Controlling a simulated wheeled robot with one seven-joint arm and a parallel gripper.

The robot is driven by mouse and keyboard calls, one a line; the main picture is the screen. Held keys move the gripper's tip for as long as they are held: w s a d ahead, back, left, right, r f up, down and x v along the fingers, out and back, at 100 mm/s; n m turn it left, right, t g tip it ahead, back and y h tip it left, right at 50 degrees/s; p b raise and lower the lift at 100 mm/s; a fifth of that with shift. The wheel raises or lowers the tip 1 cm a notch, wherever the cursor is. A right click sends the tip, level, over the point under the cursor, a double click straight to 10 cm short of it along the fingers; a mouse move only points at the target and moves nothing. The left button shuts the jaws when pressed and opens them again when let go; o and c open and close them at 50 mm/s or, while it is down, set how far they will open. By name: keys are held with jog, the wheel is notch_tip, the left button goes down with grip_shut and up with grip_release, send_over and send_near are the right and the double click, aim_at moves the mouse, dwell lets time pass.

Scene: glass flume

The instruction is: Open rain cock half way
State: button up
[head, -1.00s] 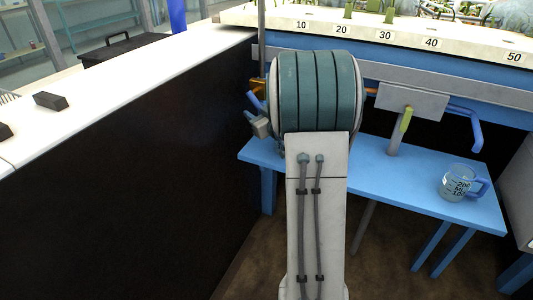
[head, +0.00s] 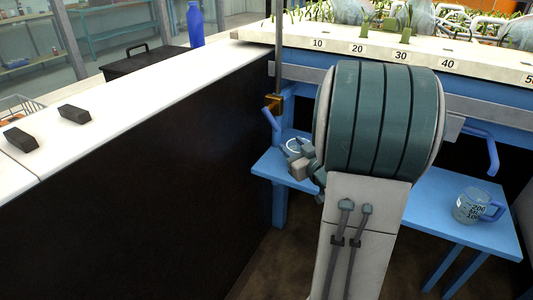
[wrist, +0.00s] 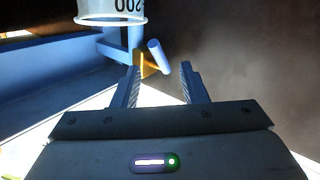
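A brass fitting (head: 275,104) sits at the foot of a thin upright pipe, at the inner corner by the dark wall. A blue curved piece (head: 272,124) hangs beside it; I cannot tell if it is a lever or a spout. My gripper (head: 296,150) is below and right of the fitting, partly hidden by my arm. In the wrist view my gripper (wrist: 160,67) is open and empty. A blue rod (wrist: 158,57) and the orange-lit fitting (wrist: 142,65) show beyond and between its fingertips, apart from them.
A measuring cup (wrist: 110,10) hangs into the wrist view's top edge. Another measuring cup (head: 469,207) stands on the blue shelf (head: 425,205) at right. A second blue bent pipe (head: 487,145) is above it. The dark wall (head: 170,170) bounds the left.

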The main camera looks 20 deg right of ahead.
jog(key=s+a+r+m+g+h+p, duration=0.1)
jog(key=s+a+r+g+p, duration=0.4)
jog(key=s+a+g+p, duration=0.1)
jog(key=s+a+r+m+g+p, duration=0.2)
jog(key=s+a+r+g+p, duration=0.2)
jog(key=s+a+g+p, duration=0.2)
jog(key=s+a+p, duration=0.2)
jog(key=shift+a+r+g+h, duration=0.3)
jog(key=shift+a+r+h, duration=0.05)
jog(key=shift+r+h, duration=0.05)
dwell(0.5)
jog(key=shift+c, duration=0.3)
